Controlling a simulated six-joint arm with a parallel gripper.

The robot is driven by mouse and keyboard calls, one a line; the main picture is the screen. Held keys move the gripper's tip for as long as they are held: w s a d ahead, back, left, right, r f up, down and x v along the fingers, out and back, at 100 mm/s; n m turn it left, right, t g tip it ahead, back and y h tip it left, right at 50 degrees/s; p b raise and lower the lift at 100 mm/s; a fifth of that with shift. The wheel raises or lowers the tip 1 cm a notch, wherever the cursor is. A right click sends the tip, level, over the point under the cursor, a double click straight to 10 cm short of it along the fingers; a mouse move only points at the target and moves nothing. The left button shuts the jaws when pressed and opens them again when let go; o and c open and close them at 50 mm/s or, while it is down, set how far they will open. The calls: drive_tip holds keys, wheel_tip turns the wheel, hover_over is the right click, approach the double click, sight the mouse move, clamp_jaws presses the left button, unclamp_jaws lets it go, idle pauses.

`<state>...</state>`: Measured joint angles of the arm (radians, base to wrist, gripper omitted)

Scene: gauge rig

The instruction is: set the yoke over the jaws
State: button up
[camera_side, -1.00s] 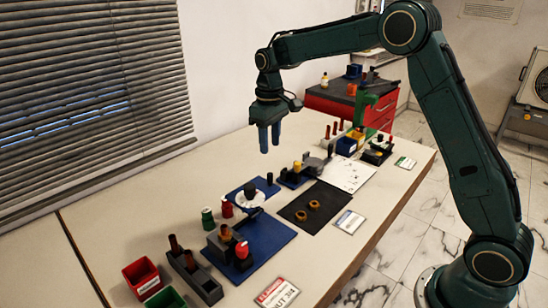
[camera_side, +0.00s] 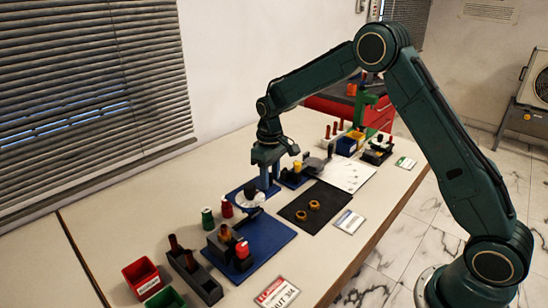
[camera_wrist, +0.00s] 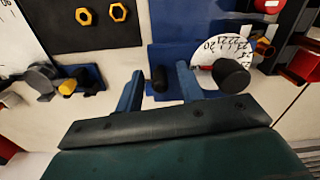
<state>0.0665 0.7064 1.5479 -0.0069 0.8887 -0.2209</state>
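I cannot tell for sure which parts are the yoke and the jaws. My gripper (camera_side: 269,178) has come down beside the dial gauge, its blue fingers pointing down. In the wrist view a dark upright peg (camera_wrist: 158,80) stands on a blue base, between the two open fingers, with a gap on each side. In the side view the fingers hide it. The white dial (camera_wrist: 212,52) with its dark round knob (camera_wrist: 231,74) lies right of the fingers in the wrist view. In the side view the knob (camera_side: 250,189) is left of my gripper.
A blue plate (camera_side: 272,236) carries a dark block with red and brown pegs. A black mat (camera_side: 327,195) holds two orange nuts (camera_side: 314,205). A dark fixture with a yellow part (camera_side: 297,167) stands close right of my gripper.

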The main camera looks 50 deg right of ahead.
sight(244, 202)
clamp_jaws()
drive_tip(key=shift+a, duration=0.1)
drive_tip(key=a, duration=1)
unclamp_jaws()
drive_tip(key=shift+d, duration=0.1)
